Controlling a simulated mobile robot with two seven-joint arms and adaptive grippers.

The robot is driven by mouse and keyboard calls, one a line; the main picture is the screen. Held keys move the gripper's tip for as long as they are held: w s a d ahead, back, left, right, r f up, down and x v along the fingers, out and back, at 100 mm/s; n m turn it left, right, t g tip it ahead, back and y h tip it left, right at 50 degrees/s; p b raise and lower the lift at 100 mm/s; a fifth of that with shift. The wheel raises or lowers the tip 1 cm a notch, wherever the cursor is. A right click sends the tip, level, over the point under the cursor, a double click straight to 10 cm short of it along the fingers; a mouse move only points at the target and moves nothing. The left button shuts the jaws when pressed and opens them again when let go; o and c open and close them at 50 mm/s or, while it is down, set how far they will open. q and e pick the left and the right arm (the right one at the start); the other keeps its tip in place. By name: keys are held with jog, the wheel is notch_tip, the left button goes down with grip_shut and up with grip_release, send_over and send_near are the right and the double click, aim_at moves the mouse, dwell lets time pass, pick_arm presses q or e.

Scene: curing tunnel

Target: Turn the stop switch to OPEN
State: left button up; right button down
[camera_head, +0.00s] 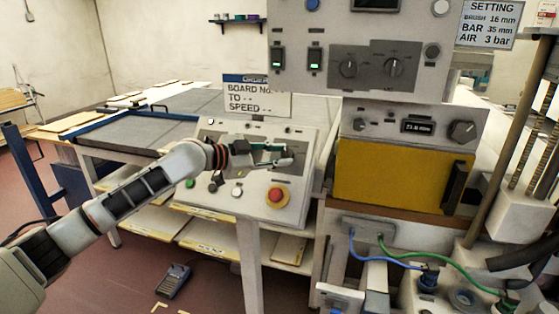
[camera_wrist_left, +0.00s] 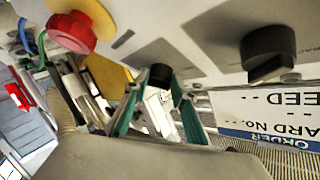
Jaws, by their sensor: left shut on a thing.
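The sloped control panel (camera_head: 305,170) stands in the middle of the head view. My left gripper (camera_head: 286,156) reaches across it from the left. In the left wrist view the teal fingers of my left gripper (camera_wrist_left: 160,105) are closed around a small black knob (camera_wrist_left: 160,72), with one finger on each side. The fingers and hand hide this knob in the head view. No OPEN marking can be read, so I cannot tell the switch's setting. My right gripper is in neither view.
A red mushroom button (camera_head: 278,196) sits below the gripper on the panel; it also shows in the left wrist view (camera_wrist_left: 72,32). A larger black knob (camera_wrist_left: 268,50) is on the panel. A yellow door (camera_head: 390,172) stands to the right.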

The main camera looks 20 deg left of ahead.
pick_arm(q)
jog(key=shift+r, duration=0.15)
jog(key=o, duration=1.1)
jog(key=v, duration=1.2)
jog(key=shift+a, duration=0.1)
